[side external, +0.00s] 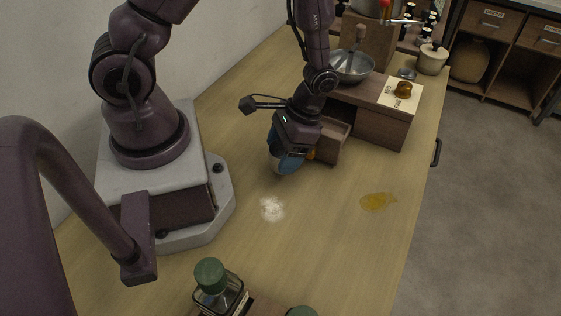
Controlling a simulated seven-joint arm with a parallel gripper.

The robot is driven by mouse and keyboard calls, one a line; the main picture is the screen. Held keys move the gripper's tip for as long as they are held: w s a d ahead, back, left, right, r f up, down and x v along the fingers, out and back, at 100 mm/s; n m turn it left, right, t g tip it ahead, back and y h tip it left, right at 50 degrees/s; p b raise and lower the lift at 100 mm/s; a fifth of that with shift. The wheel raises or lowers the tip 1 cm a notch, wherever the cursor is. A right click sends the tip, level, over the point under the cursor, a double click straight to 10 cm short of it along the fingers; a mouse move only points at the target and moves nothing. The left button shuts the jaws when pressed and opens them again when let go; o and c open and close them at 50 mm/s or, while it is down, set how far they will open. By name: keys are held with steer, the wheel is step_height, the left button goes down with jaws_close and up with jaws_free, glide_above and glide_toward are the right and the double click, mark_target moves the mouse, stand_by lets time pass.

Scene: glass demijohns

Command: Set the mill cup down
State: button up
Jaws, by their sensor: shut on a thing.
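A blue cup (288,164), which I take for the mill cup, is in my gripper (291,150) near the middle of the side external view. My gripper points down and is shut on the cup. The jaws hide the cup's upper part, and the contact point is not clear. The cup is just left of a small open wooden drawer (331,146). I cannot tell whether its underside touches the table (325,225).
A wooden cabinet (380,122) stands right of the drawer, with a card (400,92) and a metal pan (352,67) on top. White powder (272,208) and a yellow spill (377,201) mark the table. A green-capped bottle (210,276) stands in front. The table centre is otherwise clear.

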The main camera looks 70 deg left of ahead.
steer(key=shift+f, duration=1.65)
steer(key=o, duration=1)
steer(key=shift+f, duration=0.1)
steer(key=w+r+t, duration=0.1)
steer(key=r, duration=0.6)
steer(key=w+r+t, duration=0.1)
steer(key=r+t, duration=0.1)
steer(key=r, duration=0.6)
steer(key=w+r+t, duration=0.1)
steer(key=r, duration=0.7)
steer(key=shift+w+r, duration=0.2)
steer(key=shift+w, duration=0.15)
steer(key=s+r+t, duration=0.2)
steer(key=r, duration=0.1)
steer(key=s+r+t, duration=0.2)
steer(key=r, duration=0.1)
steer(key=s+r+t, duration=0.1)
steer(key=s+r, duration=0.1)
steer(key=r, duration=0.1)
steer(key=shift+s+r+t, duration=0.15)
steer(key=shift+s+t, duration=0.05)
steer(key=shift+t, duration=0.2)
steer(key=shift+o, duration=0.4)
steer(key=shift+s+r, duration=0.15)
